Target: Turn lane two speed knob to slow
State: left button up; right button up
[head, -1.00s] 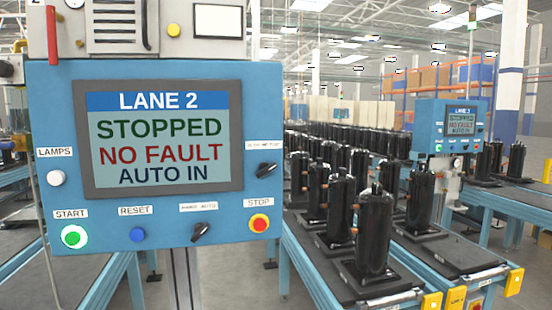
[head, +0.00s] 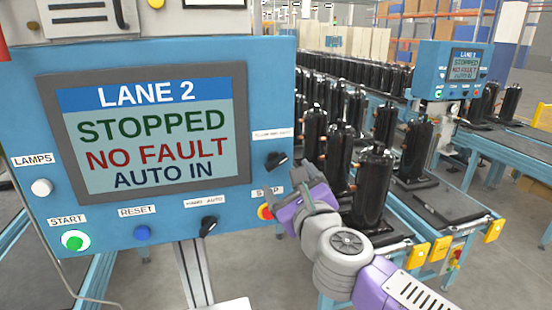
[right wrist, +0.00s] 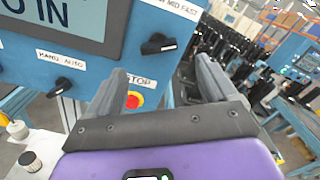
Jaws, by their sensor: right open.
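The lane 2 panel (head: 50,90) is a blue box with a screen reading STOPPED, NO FAULT, AUTO IN. The speed knob (head: 276,160) is a black rotary knob on its right side under a label; in the right wrist view the knob (right wrist: 158,43) sits below a label whose visible end reads MID FAST. I cannot tell its exact setting. My right gripper (head: 299,184) is just right of and below the knob, apart from it. My left gripper is out of view.
A black hand/auto knob (head: 208,226), a red stop button (head: 264,212) partly behind my right gripper, a blue reset button (head: 142,233) and a lit green start button (head: 75,240) line the panel's bottom. Black compressors (head: 370,190) stand on the conveyor to the right.

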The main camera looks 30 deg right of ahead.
aim_at(279, 166)
jog(key=shift+b+x, duration=0.3)
jog(key=shift+x, duration=3.25)
jog(key=shift+f, duration=0.1)
jog(key=c, duration=1.1)
jog(key=shift+o, duration=0.2)
